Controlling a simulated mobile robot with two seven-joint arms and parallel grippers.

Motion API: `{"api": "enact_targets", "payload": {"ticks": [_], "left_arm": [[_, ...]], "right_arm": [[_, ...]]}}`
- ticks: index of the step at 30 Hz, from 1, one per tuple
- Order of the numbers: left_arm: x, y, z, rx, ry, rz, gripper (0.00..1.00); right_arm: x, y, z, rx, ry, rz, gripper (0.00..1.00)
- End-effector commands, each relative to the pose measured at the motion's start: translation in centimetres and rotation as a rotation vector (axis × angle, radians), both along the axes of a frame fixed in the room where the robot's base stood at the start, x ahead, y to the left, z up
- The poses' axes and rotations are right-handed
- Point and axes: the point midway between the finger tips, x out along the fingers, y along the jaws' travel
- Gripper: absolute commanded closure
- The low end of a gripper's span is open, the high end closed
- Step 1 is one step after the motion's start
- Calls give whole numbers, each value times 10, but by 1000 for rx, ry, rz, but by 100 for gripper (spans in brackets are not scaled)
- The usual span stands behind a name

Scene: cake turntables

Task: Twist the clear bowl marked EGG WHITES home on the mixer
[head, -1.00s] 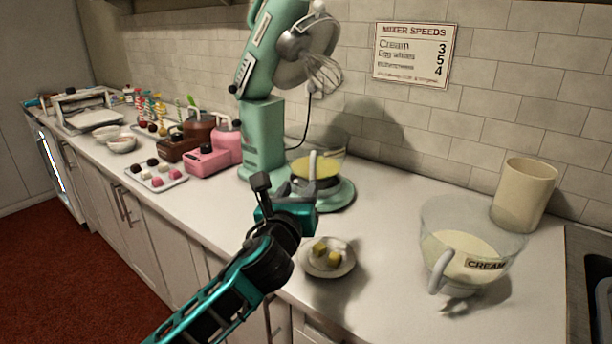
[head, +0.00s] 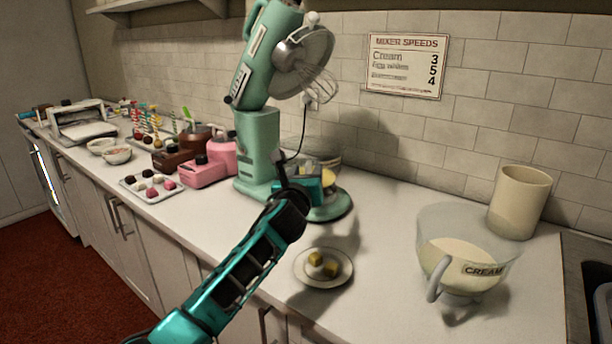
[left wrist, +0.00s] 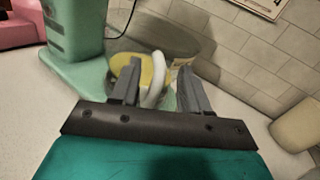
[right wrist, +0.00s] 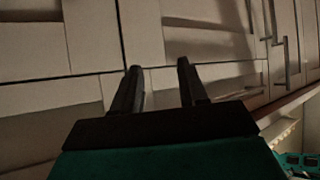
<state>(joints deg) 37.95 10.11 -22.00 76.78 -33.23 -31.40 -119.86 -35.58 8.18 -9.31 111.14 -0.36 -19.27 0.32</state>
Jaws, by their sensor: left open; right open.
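The green stand mixer (head: 257,140) stands on the counter with its head tilted up and the whisk (head: 318,82) raised. A clear bowl with yellow contents (head: 331,172) sits on the mixer's base (head: 334,207), largely hidden by my left gripper (head: 304,180) in the head view. In the left wrist view the bowl (left wrist: 185,42) shows its white handle (left wrist: 156,78) between the open fingers of my left gripper (left wrist: 158,85). I cannot tell whether they touch it. Its label is not readable. My right gripper (right wrist: 160,85) is open and empty, facing cabinet fronts.
A clear bowl marked CREAM (head: 466,255) stands at the right, before a beige canister (head: 520,201). A pink mixer-like item (head: 208,167) and a sweets tray (head: 151,187) are left. A MIXER SPEEDS sign (head: 406,65) hangs behind.

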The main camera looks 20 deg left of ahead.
Motion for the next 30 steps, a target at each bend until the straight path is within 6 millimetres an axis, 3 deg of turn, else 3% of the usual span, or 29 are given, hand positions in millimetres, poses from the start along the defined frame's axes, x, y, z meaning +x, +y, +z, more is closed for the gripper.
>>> {"api": "enact_targets", "payload": {"ticks": [8, 22, 30], "left_arm": [[1, 0, 0, 0, 0, 0, 54], [1, 0, 0, 1, 0, 1, 98], [1, 0, 0, 1, 1, 1, 100]], "right_arm": [[0, 0, 0, 0, -1, 0, 57], [-1, 0, 0, 1, 2, 0, 57], [-2, 0, -1, 1, 3, 0, 57]]}}
